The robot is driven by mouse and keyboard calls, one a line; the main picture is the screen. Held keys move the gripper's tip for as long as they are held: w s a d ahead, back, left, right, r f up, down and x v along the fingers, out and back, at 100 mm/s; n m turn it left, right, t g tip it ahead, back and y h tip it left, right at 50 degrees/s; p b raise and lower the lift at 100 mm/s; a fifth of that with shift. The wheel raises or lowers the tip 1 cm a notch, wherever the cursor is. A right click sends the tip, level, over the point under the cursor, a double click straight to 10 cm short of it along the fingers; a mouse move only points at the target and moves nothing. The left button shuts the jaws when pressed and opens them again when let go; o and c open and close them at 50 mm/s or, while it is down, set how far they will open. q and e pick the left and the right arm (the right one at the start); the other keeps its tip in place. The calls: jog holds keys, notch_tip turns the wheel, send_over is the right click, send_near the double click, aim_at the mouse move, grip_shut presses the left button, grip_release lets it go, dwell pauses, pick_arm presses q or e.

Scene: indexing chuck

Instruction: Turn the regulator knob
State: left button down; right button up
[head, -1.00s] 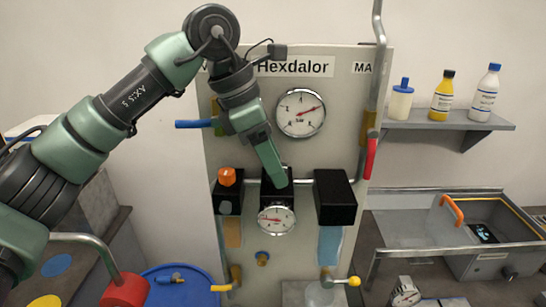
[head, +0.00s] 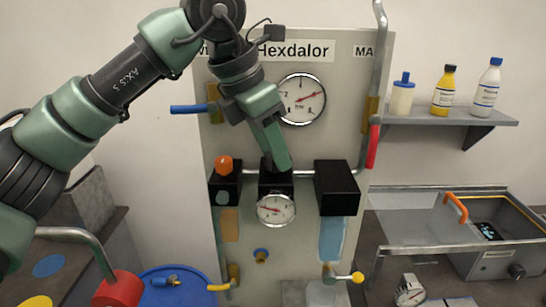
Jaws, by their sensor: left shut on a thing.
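The regulator is the black block (head: 276,184) in the middle of the Hexdalor panel, with a small round gauge (head: 276,210) on its lower front. My left gripper (head: 281,163) reaches down from above to the top of this block. It is shut at the regulator knob, which the fingers and the block mostly hide. The small gauge's red needle points left. A larger gauge (head: 302,98) higher on the panel has its needle pointing right and slightly up. My right gripper is not in view.
An orange knob (head: 224,164) stands on the left black block. Another black block (head: 337,187) is to the right. A blue-handled valve (head: 188,109), a red handle (head: 373,147) and a yellow-knobbed valve (head: 357,277) stick out nearby. Bottles stand on a shelf (head: 450,118) at right.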

pick_arm(q)
jog(key=c, duration=0.9)
grip_release()
jog(key=shift+c, duration=0.2)
jog(key=b+v, duration=0.1)
jog(key=v, duration=0.7)
jog(key=shift+w, duration=0.1)
